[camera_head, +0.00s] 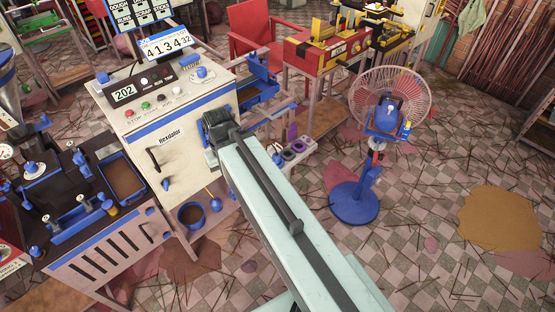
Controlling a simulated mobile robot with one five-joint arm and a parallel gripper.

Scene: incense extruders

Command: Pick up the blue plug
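A small blue piece (277,158) shows right beside my arm, at the left end of a grey socket strip (297,148). It looks like the blue plug, but it is too small to be sure. A purple piece (292,133) stands just behind the strip. My pale arm link rises from the bottom right to a dark joint in front of the white machine. My gripper's fingers do not show, so I cannot see whether they hold anything.
The white machine (182,150) with buttons and a display stands at left centre. A dark-topped bench (105,262) with blue fittings is at the left. A fan on a blue stand (354,203) is right of the strip. Open tiled floor (410,250) with scattered sticks lies at the right.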

